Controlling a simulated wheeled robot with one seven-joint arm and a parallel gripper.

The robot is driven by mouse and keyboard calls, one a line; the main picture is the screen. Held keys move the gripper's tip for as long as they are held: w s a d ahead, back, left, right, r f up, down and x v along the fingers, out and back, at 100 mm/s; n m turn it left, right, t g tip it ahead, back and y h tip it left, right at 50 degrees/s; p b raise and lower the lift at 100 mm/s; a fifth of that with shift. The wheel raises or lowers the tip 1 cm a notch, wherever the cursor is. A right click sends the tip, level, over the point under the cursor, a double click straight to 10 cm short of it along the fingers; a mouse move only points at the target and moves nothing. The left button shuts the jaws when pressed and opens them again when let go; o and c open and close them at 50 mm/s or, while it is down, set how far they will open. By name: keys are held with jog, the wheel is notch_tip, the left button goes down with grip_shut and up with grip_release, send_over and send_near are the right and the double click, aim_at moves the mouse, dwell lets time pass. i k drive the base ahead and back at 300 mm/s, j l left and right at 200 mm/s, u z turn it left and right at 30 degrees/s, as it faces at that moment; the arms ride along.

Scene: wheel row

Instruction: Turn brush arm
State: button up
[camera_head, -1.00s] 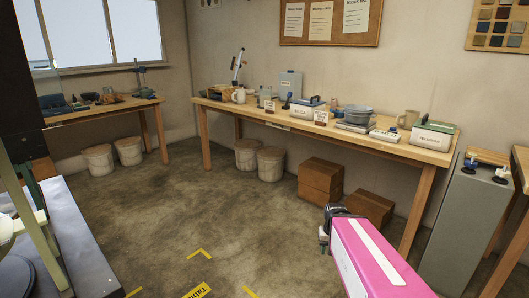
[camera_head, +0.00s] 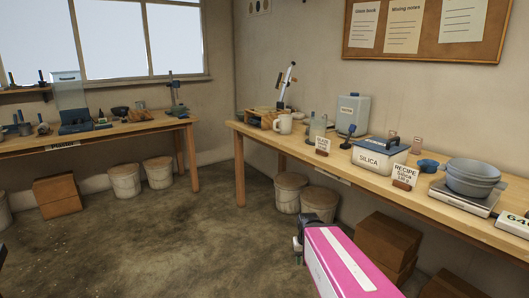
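No part is labelled as a brush arm. A dark upright stand with a short side arm (camera_head: 175,91) is at the right end of the window table. A white lever-like arm (camera_head: 286,82) tilts up from a small wooden item at the far end of the right table. I cannot tell which, if either, is the brush arm. My gripper (camera_head: 299,243) shows small and dark at the end of my pink arm, over the floor in front of the right table. It is apart from both. Its fingers are too unclear to read.
The right table (camera_head: 340,180) bears a mug (camera_head: 284,124), a silica box (camera_head: 379,156), a recipe card (camera_head: 405,177) and bowls on a scale (camera_head: 470,190). Buckets (camera_head: 290,191) and boxes (camera_head: 385,245) stand beneath. The window table (camera_head: 85,138) is at the back left. Floor between is clear.

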aim_at(287, 84)
jog(key=i+u, duration=0.1)
jog(key=i, duration=1)
